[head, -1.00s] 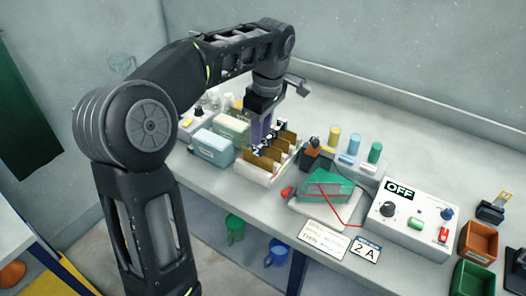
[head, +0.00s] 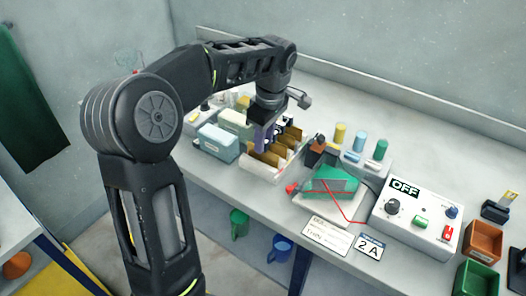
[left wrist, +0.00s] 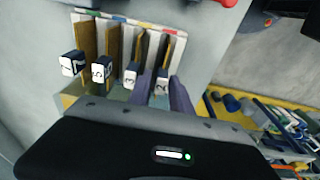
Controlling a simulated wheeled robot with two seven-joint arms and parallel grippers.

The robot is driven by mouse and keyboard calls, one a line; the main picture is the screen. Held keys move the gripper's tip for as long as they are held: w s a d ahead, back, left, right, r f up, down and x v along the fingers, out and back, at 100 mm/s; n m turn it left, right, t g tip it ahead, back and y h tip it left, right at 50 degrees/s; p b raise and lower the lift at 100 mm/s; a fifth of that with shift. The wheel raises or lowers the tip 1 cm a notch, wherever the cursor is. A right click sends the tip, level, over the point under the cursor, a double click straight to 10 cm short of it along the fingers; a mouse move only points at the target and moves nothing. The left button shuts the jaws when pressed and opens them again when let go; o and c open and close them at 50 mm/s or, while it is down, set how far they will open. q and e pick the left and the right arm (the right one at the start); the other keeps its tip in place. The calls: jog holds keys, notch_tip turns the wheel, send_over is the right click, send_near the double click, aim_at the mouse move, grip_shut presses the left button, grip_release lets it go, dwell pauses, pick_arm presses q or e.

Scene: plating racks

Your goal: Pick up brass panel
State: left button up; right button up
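Several brass panels (head: 291,134) stand upright in a pale rack (head: 256,168) on the bench. In the left wrist view the panels (left wrist: 112,45) carry dark clips with white number tags. My left gripper (head: 263,138) reaches down into the rack from above. Its purple fingers (left wrist: 162,92) are apart, one on each side of a numbered clip (left wrist: 162,82). I see a gap beside the clip, and whether the fingers touch it is unclear. The lower parts of the panels are hidden. My right gripper is not seen.
Pale blue and cream boxes (head: 219,143) stand left of the rack. Small bins (head: 481,241) stand far right.

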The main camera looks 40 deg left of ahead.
aim_at(267, 157)
pick_arm(q)
jog(key=f, duration=0.3)
jog(key=shift+a+f, duration=0.2)
jog(key=shift+a, duration=0.05)
jog(key=shift+c, duration=0.5)
grip_shut()
